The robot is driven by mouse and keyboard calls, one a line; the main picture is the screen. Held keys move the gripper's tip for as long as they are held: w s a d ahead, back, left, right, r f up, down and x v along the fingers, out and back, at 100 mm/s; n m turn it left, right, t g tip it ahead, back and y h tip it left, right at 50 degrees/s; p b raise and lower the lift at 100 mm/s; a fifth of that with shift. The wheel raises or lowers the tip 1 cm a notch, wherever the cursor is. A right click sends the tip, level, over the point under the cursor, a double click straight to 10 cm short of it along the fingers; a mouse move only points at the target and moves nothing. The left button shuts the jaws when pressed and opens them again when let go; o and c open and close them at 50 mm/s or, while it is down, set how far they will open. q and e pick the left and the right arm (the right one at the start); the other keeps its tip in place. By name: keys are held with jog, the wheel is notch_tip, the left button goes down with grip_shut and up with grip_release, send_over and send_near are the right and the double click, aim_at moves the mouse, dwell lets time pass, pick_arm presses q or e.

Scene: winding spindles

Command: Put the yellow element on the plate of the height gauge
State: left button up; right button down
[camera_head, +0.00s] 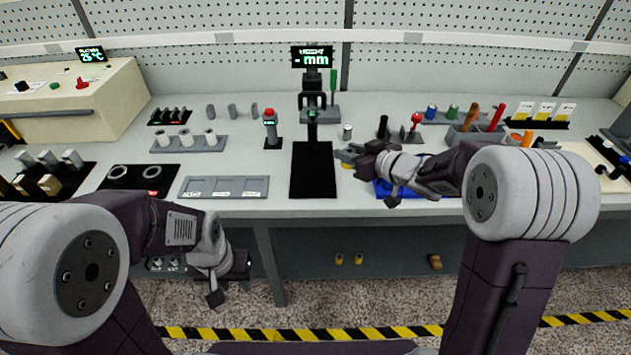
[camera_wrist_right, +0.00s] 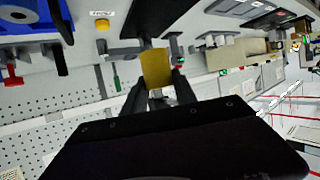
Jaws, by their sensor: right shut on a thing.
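The height gauge stands at mid-table with its black plate (camera_head: 312,178) bare in the head view. Its lit display (camera_head: 312,57) reads "mm". My right gripper (camera_head: 347,153) is just right of the plate, above the table. In the right wrist view the gripper (camera_wrist_right: 160,88) is shut on a yellow element (camera_wrist_right: 155,68); in the head view the fingers largely hide it. A second yellow-topped piece (camera_wrist_right: 101,24) sits apart from it in the wrist view. My left gripper (camera_head: 238,266) hangs below the front table edge; its jaws are unclear.
A blue tray (camera_head: 383,190) lies under my right forearm. A small metal cylinder (camera_head: 347,131) and a black post (camera_head: 383,124) stand behind the right gripper. A grey three-slot tray (camera_head: 224,187) lies left of the plate. A red-topped device (camera_head: 271,128) stands behind it.

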jog(key=shift+w+a+f, duration=0.15)
jog(key=shift+w+a, duration=0.05)
jog(key=shift+a, duration=0.3)
jog(key=w+a+f, duration=0.2)
jog(key=w+a+f+b, duration=0.1)
jog(key=w+a+f, duration=0.1)
jog(key=w+a, duration=0.1)
jog(key=w+a+f+b, duration=0.1)
jog(key=w+a+f, duration=0.1)
jog(key=a+f, duration=0.1)
jog(key=shift+w, duration=0.15)
jog(key=shift+w+a, duration=0.1)
jog(key=shift+a, duration=0.05)
jog(key=shift+f+b, duration=0.25)
jog(key=shift+b, duration=0.15)
notch_tip(320, 180, down, 4)
jog(key=shift+r+b, duration=0.2)
jog(key=shift+b, duration=0.3)
jog(key=shift+r, duration=0.1)
